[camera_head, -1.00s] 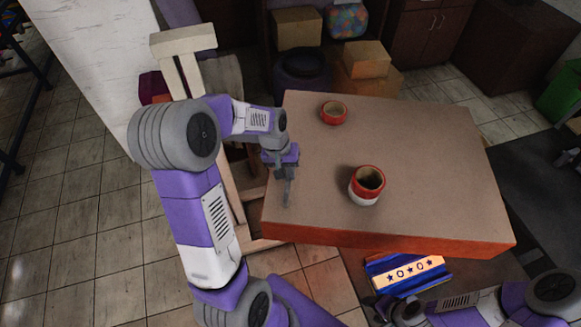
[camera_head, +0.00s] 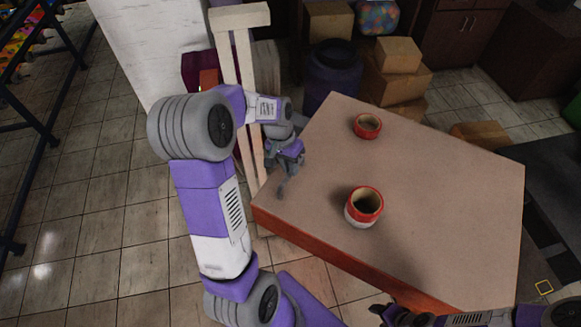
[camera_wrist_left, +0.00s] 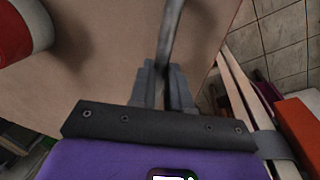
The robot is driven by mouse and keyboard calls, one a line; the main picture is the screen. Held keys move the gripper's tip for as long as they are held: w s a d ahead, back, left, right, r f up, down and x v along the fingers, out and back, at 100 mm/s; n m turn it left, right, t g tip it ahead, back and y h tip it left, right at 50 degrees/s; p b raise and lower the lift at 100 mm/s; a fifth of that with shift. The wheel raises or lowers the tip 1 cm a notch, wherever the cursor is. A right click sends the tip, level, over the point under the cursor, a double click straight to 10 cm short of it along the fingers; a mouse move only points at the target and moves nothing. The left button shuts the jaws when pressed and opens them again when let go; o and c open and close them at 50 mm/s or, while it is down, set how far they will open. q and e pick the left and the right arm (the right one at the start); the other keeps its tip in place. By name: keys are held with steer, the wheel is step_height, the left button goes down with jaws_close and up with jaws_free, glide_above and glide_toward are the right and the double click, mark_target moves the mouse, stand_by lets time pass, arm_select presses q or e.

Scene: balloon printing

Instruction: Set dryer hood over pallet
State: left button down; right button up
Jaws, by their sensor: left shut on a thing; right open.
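My left gripper (camera_head: 283,180) is over the left edge area of the brown-topped table (camera_head: 445,190). In the left wrist view its fingers (camera_wrist_left: 165,85) are shut on a thin grey bar (camera_wrist_left: 171,35), whose far end is out of frame. I cannot tell what the bar belongs to. My right gripper (camera_head: 393,312) is open at the bottom edge of the head view, partly cut off, with nothing visible in it. I cannot make out a dryer hood or a pallet for certain in either view.
A red and white pot (camera_head: 364,206) and a smaller red pot (camera_head: 367,126) stand on the table. A light wooden frame (camera_head: 243,70) stands left of it. Boxes (camera_head: 398,55) and a dark barrel (camera_head: 333,72) are behind.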

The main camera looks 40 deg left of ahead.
arm_select(q)
steer(key=shift+s+a, duration=0.2)
steer(key=c, duration=1.4)
jaws_free()
steer(key=o, duration=0.3)
steer(key=shift+s+a+r, duration=0.1)
steer(key=shift+s, duration=0.25)
steer(key=shift+w, duration=0.25)
steer(key=shift+r, duration=0.45)
steer(key=v, duration=0.6)
steer(key=shift+r, duration=0.3)
